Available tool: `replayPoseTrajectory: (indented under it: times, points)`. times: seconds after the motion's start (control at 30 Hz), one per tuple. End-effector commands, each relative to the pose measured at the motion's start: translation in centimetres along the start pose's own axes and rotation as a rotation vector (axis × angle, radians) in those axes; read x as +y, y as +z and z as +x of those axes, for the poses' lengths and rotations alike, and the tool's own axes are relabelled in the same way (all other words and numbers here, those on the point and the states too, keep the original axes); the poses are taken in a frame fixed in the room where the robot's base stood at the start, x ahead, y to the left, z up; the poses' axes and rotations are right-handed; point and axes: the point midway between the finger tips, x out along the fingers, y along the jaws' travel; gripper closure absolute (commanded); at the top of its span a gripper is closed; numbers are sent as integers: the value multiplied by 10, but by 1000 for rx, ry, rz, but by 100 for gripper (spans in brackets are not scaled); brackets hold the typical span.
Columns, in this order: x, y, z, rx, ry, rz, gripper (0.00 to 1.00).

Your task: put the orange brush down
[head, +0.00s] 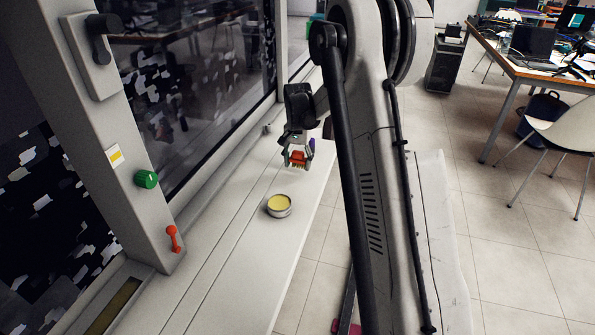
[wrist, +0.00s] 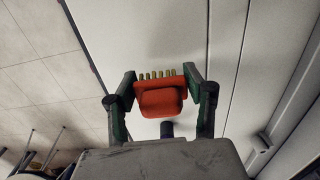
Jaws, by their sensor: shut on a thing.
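My gripper (head: 297,160) is over the far part of the long white ledge (head: 245,240), beside the window. It is shut on the orange brush (head: 298,157), one finger on each side. In the wrist view the orange brush (wrist: 162,98) sits between the fingers of my gripper (wrist: 160,80), with its row of yellowish bristles at the top of the picture. I cannot tell whether the bristles touch the ledge.
A round tin with a yellow top (head: 279,205) stands on the ledge, nearer than the brush. A small purple thing (head: 311,146) is just right of my gripper. A green knob (head: 146,179) and red handle (head: 173,238) are on the left frame.

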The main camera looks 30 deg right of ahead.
Motion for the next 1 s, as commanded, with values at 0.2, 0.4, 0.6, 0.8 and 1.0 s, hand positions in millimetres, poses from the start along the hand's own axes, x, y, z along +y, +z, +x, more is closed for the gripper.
replayPoseTrajectory:
  times: [0.2,0.4,0.6,0.8,1.0]
  points:
    - [0,0,30,0,0,0,82]
    - [0,0,29,0,0,0,82]
    - [0,0,33,0,0,0,82]
    - [0,0,32,0,0,0,34]
    - [0,0,32,0,0,0,34]
